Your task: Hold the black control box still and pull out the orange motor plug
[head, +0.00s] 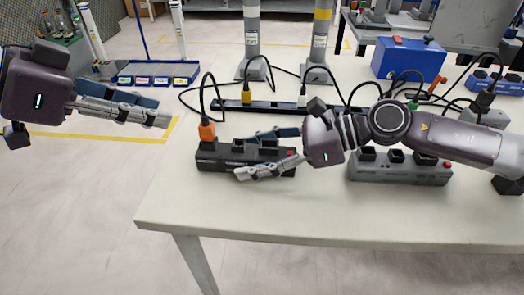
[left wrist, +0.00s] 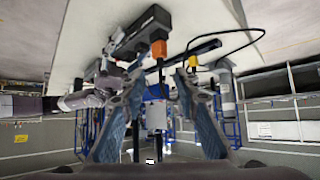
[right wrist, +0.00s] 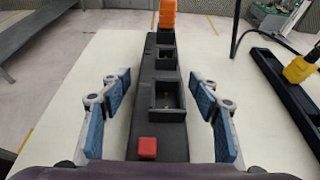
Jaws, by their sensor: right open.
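The black control box (head: 222,161) lies near the front left of the pale table, with a red button at its right end. The orange motor plug (head: 207,130) stands upright in its left end, with a black cable rising from it. My right gripper (head: 246,156) is open, its fingers on either side of the box. In the right wrist view, the box (right wrist: 160,124) runs between the pads with small gaps, and the orange plug (right wrist: 167,14) is beyond the fingertips. My left gripper (head: 164,110) is open and empty, left of the table; its view shows the plug (left wrist: 158,49).
A dark strip (head: 285,107) with a yellow plug (head: 247,97) lies behind the box. A grey socket box (head: 395,174) sits to the right, below my right arm. Cables loop across the table. The table's front left corner is clear.

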